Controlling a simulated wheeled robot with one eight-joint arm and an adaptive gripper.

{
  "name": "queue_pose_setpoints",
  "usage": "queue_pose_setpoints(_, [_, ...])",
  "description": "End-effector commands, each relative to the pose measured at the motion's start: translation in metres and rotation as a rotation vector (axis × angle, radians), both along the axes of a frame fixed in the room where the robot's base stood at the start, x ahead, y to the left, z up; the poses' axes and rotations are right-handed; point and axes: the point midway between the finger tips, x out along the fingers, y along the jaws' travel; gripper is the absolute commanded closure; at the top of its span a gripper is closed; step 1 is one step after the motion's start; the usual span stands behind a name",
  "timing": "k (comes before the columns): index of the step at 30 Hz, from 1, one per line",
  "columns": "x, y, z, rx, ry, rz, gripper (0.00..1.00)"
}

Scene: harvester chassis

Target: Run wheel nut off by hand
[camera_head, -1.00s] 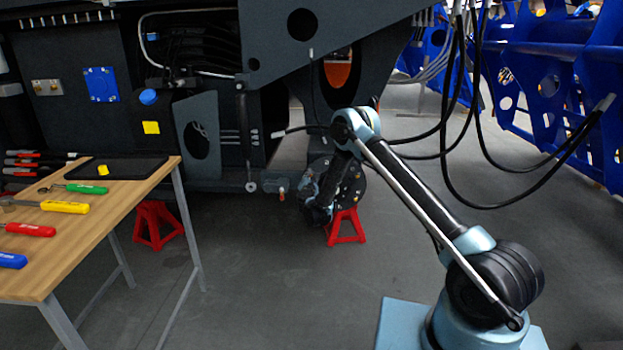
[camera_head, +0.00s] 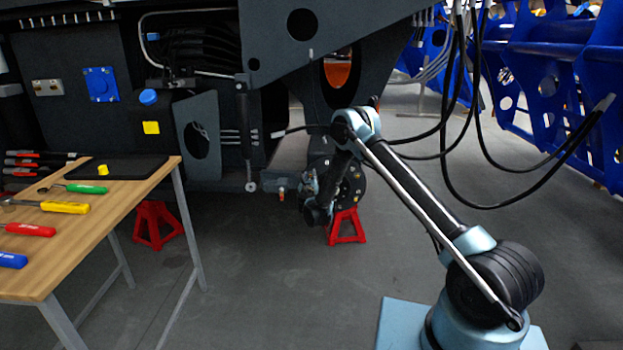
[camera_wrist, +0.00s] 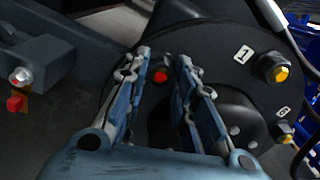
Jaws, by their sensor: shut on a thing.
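A dark round wheel hub (camera_head: 352,183) is low under the chassis, and it fills much of the wrist view (camera_wrist: 215,50). My gripper (camera_wrist: 161,66) is at the hub face, its two blue-grey fingers on either side of a red-tipped wheel nut (camera_wrist: 160,76). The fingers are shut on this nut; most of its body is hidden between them. A nut with a yellow tip (camera_wrist: 275,70) sits by the label 1, and another (camera_wrist: 284,134) by the label 6. In the head view my gripper (camera_head: 312,198) is small and dark against the hub.
A red stand (camera_head: 345,228) is below the hub; another (camera_head: 155,225) stands further left. A wooden table (camera_head: 120,208) with several hand tools is at the left. Black cables (camera_head: 445,170) hang to the right of the hub. The floor in front is clear.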

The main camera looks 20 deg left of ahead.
Motion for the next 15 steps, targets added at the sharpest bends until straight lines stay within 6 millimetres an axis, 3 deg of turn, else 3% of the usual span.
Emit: queue_pose_setpoints(15, [-0.0022,0.0002,-0.0006,-0.44,-0.106,0.002,1.0])
